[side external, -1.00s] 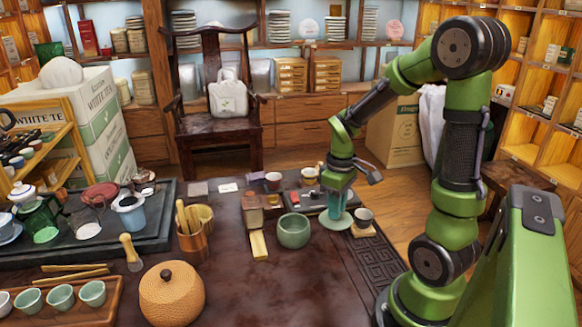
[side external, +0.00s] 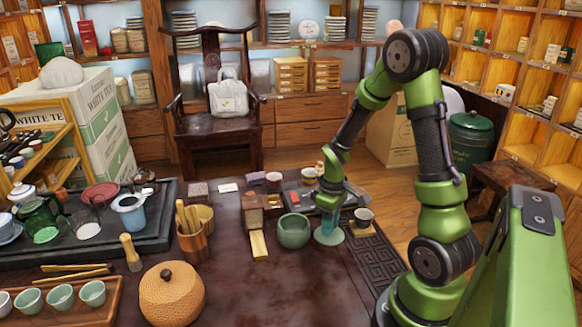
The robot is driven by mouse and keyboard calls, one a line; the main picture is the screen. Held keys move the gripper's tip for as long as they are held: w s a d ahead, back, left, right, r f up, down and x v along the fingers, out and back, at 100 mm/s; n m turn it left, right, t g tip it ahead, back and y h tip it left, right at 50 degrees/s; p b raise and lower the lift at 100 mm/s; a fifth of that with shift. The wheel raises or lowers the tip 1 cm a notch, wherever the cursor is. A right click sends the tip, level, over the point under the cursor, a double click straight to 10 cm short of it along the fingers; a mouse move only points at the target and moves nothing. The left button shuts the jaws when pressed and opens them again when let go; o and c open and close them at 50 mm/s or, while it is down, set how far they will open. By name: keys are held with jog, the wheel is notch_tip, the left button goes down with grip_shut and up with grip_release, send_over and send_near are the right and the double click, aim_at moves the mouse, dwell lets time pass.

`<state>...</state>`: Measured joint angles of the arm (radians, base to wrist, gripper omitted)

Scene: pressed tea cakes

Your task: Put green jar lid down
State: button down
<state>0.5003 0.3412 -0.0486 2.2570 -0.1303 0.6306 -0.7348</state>
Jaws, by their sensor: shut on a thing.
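The green jar lid (side external: 329,238) is a pale green disc. It is level under my gripper (side external: 328,226), which points down and is shut on it. The lid is at or very close to the dark table surface; I cannot tell whether it touches. The fingers hide the lid's top. The round green jar (side external: 293,232) stands open just left of the lid, a small gap away.
A dark tray (side external: 300,197) with small items lies behind. A yellowish block (side external: 258,245) lies left of the jar. The table (side external: 290,290) in front is clear.

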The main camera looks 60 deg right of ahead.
jog(key=shift+f, duration=0.2)
jog(key=c, duration=1)
grip_release()
jog(key=shift+r, duration=0.1)
notch_tip(320, 180, up, 12)
jog(key=s+a+r+m+t+y, duration=0.1)
jog(key=a+r+m+t, duration=0.1)
jog(key=a+r, duration=0.3)
jog(key=s+a+r+m+t+y, duration=0.1)
jog(key=a+r+t, duration=0.4)
jog(key=a, duration=0.9)
jog(key=shift+s+a+r+m, duration=0.3)
jog(key=shift+s+r+m, duration=0.2)
jog(key=shift+s, duration=0.2)
